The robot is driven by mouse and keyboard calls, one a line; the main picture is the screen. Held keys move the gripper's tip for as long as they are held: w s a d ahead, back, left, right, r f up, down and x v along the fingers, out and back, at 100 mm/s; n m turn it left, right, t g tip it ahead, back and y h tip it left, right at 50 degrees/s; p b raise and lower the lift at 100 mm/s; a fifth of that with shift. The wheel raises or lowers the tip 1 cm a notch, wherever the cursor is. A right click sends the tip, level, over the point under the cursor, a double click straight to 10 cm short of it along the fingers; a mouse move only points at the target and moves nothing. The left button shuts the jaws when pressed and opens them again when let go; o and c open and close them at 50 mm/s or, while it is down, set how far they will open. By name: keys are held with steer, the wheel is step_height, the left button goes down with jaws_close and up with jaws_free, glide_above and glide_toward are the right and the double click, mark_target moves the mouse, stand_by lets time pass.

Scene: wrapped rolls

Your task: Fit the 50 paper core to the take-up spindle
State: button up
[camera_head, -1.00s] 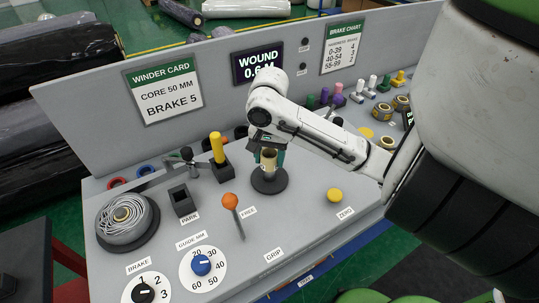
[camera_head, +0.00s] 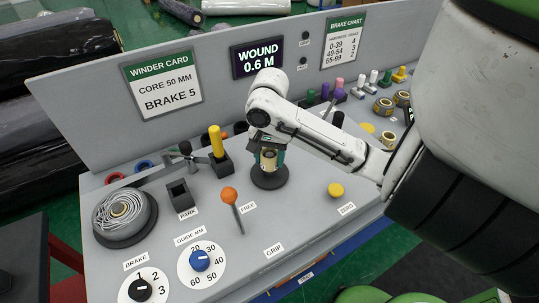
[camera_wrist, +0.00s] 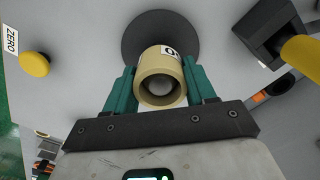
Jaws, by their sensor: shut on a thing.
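The paper core (camera_wrist: 160,72), a short tan tube, is between the teal fingers of my gripper (camera_wrist: 161,88) in the wrist view. A white label on its far side is only partly readable. The core (camera_head: 268,160) stands about upright over the round black base of the take-up spindle (camera_head: 269,179) in the head view. A rounded grey spindle end (camera_wrist: 165,91) shows inside the core's bore, so the core appears to be around it. My gripper (camera_head: 268,156) is shut on the core from both sides. I cannot tell whether the core's lower end touches the base.
An orange-knobbed lever (camera_head: 229,195) stands in front of the spindle, and a yellow-handled post (camera_head: 217,142) is at left. A yellow ZERO button (camera_head: 336,190) is at right. The wound reel (camera_head: 125,212) and dials are farther left. The back panel (camera_head: 90,100) rises behind.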

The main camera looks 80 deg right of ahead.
mark_target(269, 163)
steer(key=shift+f+b, duration=1.1)
steer(key=shift+f, duration=0.45)
steer(key=o, duration=1.1)
steer(key=shift+o, duration=0.2)
step_height(269, 163, up, 11)
steer(key=p, duration=0.3)
steer(key=shift+f, duration=0.1)
